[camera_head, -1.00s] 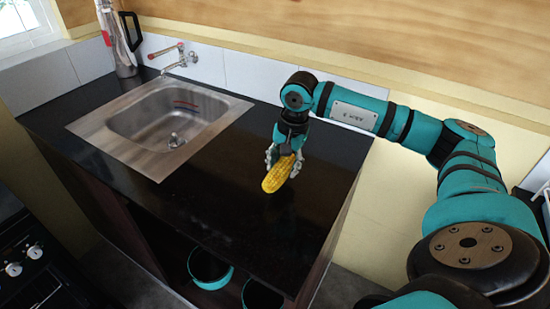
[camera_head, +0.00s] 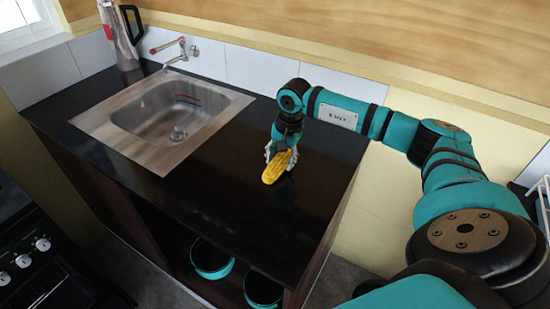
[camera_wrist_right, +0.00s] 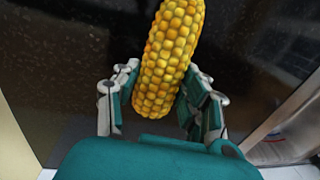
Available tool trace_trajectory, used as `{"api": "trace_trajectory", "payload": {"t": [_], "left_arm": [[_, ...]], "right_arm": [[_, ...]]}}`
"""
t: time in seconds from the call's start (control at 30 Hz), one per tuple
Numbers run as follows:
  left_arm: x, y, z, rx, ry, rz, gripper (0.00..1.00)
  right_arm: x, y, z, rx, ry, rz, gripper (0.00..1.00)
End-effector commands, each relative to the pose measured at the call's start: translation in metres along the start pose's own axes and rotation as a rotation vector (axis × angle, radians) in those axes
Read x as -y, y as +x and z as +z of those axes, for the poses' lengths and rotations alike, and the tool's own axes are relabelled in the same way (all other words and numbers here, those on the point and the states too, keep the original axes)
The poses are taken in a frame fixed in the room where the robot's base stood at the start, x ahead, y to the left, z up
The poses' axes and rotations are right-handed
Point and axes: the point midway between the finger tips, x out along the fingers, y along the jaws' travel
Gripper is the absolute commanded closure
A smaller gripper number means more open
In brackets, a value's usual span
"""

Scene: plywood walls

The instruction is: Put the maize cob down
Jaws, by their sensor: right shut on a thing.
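The yellow maize cob (camera_head: 275,169) is at my right gripper (camera_head: 281,154), over the right part of the black countertop (camera_head: 235,190). In the right wrist view the cob (camera_wrist_right: 168,60) stands between the two fingers of my right gripper (camera_wrist_right: 160,98), which is shut on it. The cob is tilted, its lower end toward the front. I cannot tell whether it touches the countertop. Its upper end is partly hidden by the gripper in the head view. My left gripper is not in view.
A steel sink (camera_head: 165,118) with a tap (camera_head: 175,50) is set in the counter at the left. A metal kettle (camera_head: 120,38) stands at the back left corner. The counter around the cob is bare. A stove (camera_head: 35,262) is at the lower left.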

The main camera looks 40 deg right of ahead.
Motion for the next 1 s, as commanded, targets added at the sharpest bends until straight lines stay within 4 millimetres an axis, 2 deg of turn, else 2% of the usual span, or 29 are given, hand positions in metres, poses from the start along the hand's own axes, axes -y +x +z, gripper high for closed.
{"api": "trace_trajectory", "payload": {"t": [0.07, 0.1, 0.27, 0.53, 0.67, 0.77, 1.0], "left_arm": [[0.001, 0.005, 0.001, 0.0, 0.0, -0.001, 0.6], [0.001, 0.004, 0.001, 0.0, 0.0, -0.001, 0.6], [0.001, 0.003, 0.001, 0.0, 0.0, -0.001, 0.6], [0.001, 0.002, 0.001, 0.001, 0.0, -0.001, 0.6], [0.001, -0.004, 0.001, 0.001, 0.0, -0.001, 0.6], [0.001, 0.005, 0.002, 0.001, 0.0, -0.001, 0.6], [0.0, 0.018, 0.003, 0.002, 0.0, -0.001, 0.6]], "right_arm": [[-0.001, 0.004, 0.0, 0.0, 0.0, -0.001, 0.93], [-0.001, 0.004, 0.0, 0.0, 0.0, 0.0, 0.55], [-0.001, 0.003, 0.0, 0.0, 0.0, 0.0, 0.34], [-0.001, 0.002, 0.0, 0.0, 0.0, 0.0, 0.34], [0.001, -0.006, 0.0, 0.0, 0.0, -0.001, 0.34], [0.001, -0.02, -0.001, -0.001, 0.0, -0.005, 0.34], [0.001, -0.074, -0.001, -0.002, 0.0, -0.005, 0.34]]}}
